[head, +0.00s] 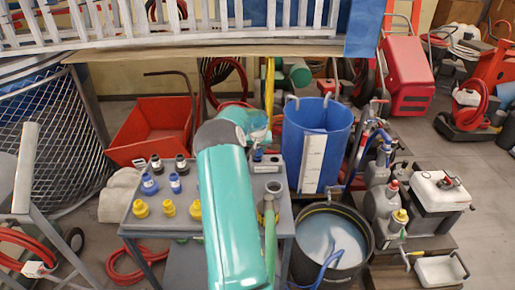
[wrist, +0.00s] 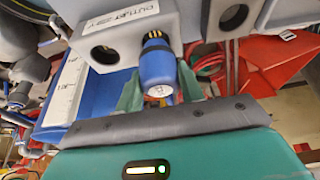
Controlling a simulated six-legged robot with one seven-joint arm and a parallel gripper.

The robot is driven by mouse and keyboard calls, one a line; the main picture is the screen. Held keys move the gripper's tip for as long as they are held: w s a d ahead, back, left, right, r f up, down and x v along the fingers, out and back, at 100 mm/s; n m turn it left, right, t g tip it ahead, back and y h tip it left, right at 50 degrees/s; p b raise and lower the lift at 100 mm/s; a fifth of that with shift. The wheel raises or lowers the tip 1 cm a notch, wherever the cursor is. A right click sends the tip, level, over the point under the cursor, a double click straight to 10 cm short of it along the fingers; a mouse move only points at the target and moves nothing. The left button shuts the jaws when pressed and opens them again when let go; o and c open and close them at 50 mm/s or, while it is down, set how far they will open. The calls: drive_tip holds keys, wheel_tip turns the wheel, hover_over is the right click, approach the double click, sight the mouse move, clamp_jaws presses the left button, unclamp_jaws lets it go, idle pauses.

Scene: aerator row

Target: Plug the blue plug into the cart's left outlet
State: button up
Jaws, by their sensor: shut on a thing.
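In the wrist view, the blue plug (wrist: 157,72) with a black collar is held between the green fingers of my gripper (wrist: 158,92). Its far end points at the face of a grey outlet box (wrist: 190,18) with a label, upside down in this view. One dark round opening (wrist: 104,54) shows left of the plug and another (wrist: 233,16) right of it. In the head view, my gripper (head: 261,143) is over the right part of the grey cart (head: 150,224), partly hidden by my arm.
Blue connectors (head: 148,184), yellow connectors (head: 168,207) and black connectors (head: 182,163) stand on the cart's left part. A blue barrel (head: 294,145) and a black bucket of liquid (head: 330,240) stand close on the right. A red bin (head: 150,130) is behind left.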

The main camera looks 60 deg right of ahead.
drive_tip(key=shift+f, duration=1.3)
drive_tip(key=o, duration=1.1)
drive_tip(key=shift+r, duration=0.1)
drive_tip(key=v, duration=1.3)
drive_tip(key=shift+s+a+r, duration=0.15)
drive_tip(key=shift+r, duration=0.15)
